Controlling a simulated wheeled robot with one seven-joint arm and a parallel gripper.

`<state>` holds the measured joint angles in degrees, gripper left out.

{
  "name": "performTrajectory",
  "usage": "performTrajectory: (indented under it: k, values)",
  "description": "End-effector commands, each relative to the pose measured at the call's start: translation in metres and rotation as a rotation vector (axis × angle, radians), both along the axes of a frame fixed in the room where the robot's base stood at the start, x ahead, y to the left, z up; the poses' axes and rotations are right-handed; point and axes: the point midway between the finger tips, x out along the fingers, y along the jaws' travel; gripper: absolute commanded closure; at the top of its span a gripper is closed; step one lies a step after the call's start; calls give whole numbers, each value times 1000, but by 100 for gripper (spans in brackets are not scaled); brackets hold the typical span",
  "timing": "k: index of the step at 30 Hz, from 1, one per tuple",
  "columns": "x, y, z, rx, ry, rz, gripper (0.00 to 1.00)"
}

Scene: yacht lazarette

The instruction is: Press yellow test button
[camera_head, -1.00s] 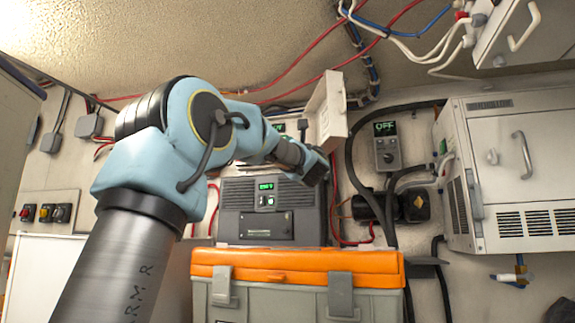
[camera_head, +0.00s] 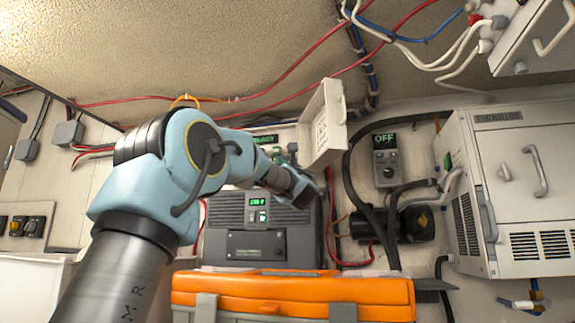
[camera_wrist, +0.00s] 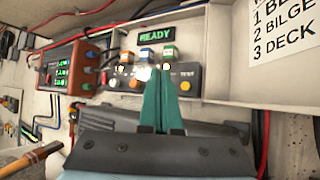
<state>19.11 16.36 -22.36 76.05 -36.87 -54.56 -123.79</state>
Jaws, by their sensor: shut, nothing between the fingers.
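In the wrist view, a dark control panel (camera_wrist: 115,79) sits inside an open pale enclosure under a green READY display (camera_wrist: 157,33). The yellow test button (camera_wrist: 186,87) is on its right part, below the TEST label. My gripper (camera_wrist: 158,70) has teal fingers that are shut and empty. Their tips show in front of the panel, just left of the test button; I cannot tell whether they touch the panel. In the head view, my wrist hides most of the panel, and the READY display (camera_head: 265,139) shows above it.
The open white cover (camera_head: 325,127) hangs just right of my wrist. A grey unit (camera_head: 258,245) with a green readout is below, behind an orange-lidded case (camera_head: 290,292). A control with an OFF display (camera_head: 386,139) and black cables are to the right.

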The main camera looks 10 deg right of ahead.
Motion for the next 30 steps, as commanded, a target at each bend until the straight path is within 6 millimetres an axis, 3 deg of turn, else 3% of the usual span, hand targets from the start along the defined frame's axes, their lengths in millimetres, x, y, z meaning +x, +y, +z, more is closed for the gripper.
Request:
performTrajectory:
  k: [4, 15, 30]
  values:
    - [19, -11, 7, 1, 3, -2, 100]
    - [53, -29, 1, 0, 1, -1, 100]
    - [58, -32, 0, 1, 1, -1, 100]
